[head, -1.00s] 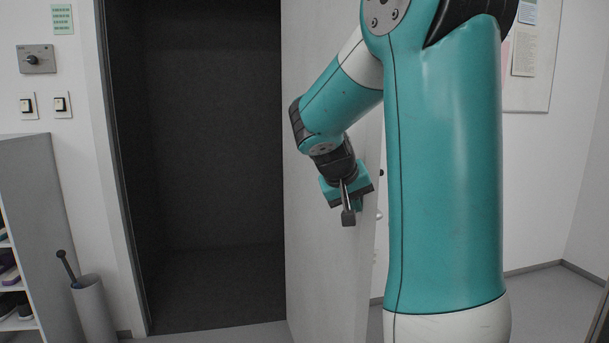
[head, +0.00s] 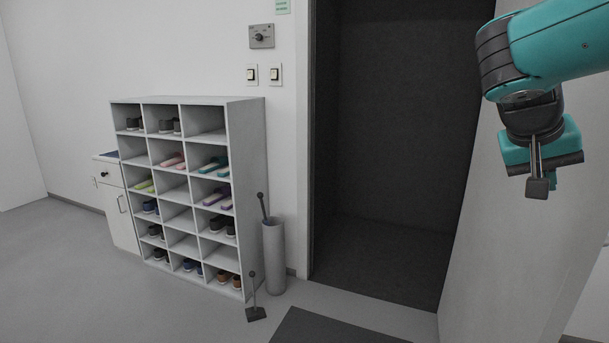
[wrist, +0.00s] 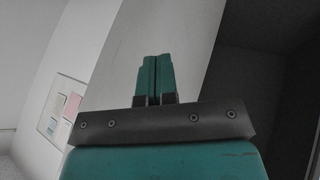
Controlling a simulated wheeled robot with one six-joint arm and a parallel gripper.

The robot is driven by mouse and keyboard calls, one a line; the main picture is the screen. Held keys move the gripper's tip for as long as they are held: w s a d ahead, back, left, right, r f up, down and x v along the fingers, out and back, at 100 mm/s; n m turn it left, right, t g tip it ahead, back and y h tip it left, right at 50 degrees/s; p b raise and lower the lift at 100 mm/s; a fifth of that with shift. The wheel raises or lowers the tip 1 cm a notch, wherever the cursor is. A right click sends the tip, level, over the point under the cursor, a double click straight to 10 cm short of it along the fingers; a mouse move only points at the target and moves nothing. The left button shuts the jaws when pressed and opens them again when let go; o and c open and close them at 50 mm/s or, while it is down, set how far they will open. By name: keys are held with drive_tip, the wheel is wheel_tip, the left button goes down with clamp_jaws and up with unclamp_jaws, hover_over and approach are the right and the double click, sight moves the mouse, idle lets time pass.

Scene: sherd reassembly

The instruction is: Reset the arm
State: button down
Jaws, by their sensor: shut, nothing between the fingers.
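My gripper (head: 538,186) hangs at the upper right of the head view, at the end of my teal arm, in front of the pale open door (head: 510,215). Its fingers are together and empty. In the wrist view the two teal fingers (wrist: 155,62) lie side by side with only a thin dark line between them. The upper part of my arm is cut off by the right edge of the head view.
A dark doorway (head: 395,130) opens left of my gripper. A shoe rack (head: 247,130) with several pairs stands left of it, beside a grey cylinder bin (head: 274,260). A small long-handled tool (head: 255,312) stands on the floor near a dark mat (head: 335,328). Floor at left is clear.

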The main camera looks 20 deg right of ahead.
drive_tip(key=w+a+f+n+t+y+p, duration=0.2)
drive_tip(key=a+n+y, duration=0.15)
drive_tip(key=a, duration=0.55)
drive_tip(key=w+a+f+n+t+y+p, duration=0.1)
drive_tip(key=w+a+f+n+y, duration=0.1)
drive_tip(key=a+n, duration=0.5)
drive_tip(key=s+a+n+g+y+p, duration=0.1)
drive_tip(key=s+a+n+y, duration=0.1)
drive_tip(key=s+a, duration=0.4)
drive_tip(key=s+a+f+n+g+y+p, duration=0.1)
drive_tip(key=s+a, duration=0.5)
drive_tip(key=a, duration=0.7)
drive_tip(key=n+g+y, duration=0.1)
drive_tip(key=n+y, duration=0.1)
drive_tip(key=y, duration=0.1)
drive_tip(key=shift+a+f+n, duration=0.2)
drive_tip(key=shift+n, duration=0.15)
drive_tip(key=c, duration=1.8)
unclamp_jaws()
drive_tip(key=shift+c, duration=0.2)
